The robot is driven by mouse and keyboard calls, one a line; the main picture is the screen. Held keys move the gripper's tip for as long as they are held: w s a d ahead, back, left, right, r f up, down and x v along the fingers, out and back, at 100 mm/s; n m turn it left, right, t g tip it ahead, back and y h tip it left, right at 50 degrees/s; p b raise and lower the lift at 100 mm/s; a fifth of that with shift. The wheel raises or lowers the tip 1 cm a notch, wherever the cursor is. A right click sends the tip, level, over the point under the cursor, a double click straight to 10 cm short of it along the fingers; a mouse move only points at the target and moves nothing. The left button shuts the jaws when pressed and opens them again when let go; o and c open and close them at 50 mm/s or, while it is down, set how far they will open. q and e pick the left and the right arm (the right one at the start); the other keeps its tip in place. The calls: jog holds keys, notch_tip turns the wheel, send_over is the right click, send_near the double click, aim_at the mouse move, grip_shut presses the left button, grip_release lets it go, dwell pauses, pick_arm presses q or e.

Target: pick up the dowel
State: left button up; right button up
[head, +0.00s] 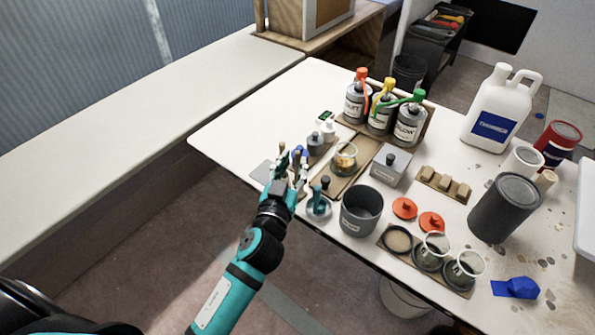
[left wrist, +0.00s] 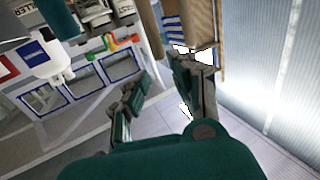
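My left gripper (head: 291,168) is at the near left edge of the white table, fingers pointing away. In the left wrist view its fingers (left wrist: 160,85) stand apart with nothing visibly held between them. I cannot single out the dowel with certainty. A short tan cylinder (head: 546,180), possibly it, shows at the far right, partly hidden behind the dark grey can (head: 505,207). Slim brown and blue-tipped things show right by the left fingers in the head view, too small to tell apart. My right gripper is in neither view.
The white table (head: 240,125) holds pump bottles (head: 381,112), a grey pot (head: 361,210), a grey box (head: 391,165), orange lids (head: 405,208), cups (head: 432,252) and a white jug (head: 497,108). A long pale bench (head: 120,125) runs along the left. The table's far left is clear.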

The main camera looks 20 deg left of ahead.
aim_at(297, 154)
pick_arm(q)
jog(key=w, duration=0.3)
jog(key=w+f+p, duration=0.1)
jog(key=w, duration=0.1)
jog(key=shift+w+a, duration=0.15)
jog(key=shift+a, duration=0.1)
grip_shut()
